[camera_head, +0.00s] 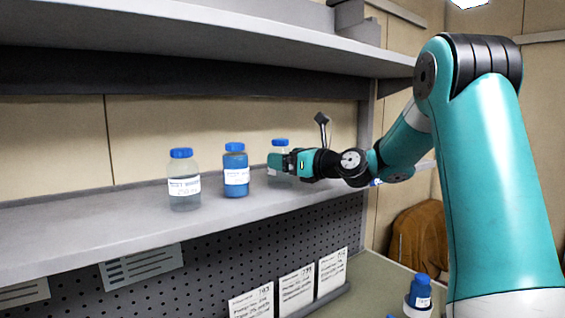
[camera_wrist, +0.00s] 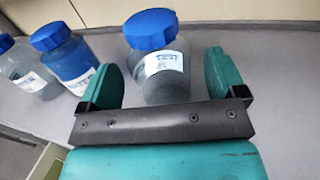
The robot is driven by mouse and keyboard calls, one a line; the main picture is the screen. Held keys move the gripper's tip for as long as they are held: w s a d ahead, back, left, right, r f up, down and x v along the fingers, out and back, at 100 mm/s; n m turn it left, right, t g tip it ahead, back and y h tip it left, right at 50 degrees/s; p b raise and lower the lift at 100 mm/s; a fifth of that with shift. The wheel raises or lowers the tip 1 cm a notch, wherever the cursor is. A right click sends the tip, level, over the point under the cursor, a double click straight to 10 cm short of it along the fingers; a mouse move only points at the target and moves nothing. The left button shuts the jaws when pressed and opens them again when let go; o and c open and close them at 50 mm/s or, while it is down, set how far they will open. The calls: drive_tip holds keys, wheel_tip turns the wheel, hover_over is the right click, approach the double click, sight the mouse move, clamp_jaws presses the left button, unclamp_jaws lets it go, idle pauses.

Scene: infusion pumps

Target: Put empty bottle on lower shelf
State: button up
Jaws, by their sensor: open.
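Three blue-capped bottles stand upright in a row on the grey shelf (camera_head: 90,222). The left one is a clear bottle (camera_head: 184,186) with a white label. The middle one is a bottle filled with blue (camera_head: 236,176). The right one is a clear bottle (camera_head: 279,147), partly hidden behind my gripper (camera_head: 279,163). In the wrist view my gripper (camera_wrist: 165,85) is open, its two teal fingers on either side of the right clear bottle (camera_wrist: 168,72). The blue bottle (camera_wrist: 72,58) and the left clear bottle (camera_wrist: 22,68) stand outside the left finger.
Another shelf (camera_head: 190,25) runs above. Below are a perforated panel (camera_head: 215,275) and several white cards (camera_head: 296,290). A small blue bottle (camera_head: 420,292) in a white holder stands on the lower surface (camera_head: 370,290). The shelf's left part is clear.

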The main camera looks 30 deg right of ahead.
drive_tip(key=b+v, duration=0.3)
drive_tip(key=v, duration=0.7)
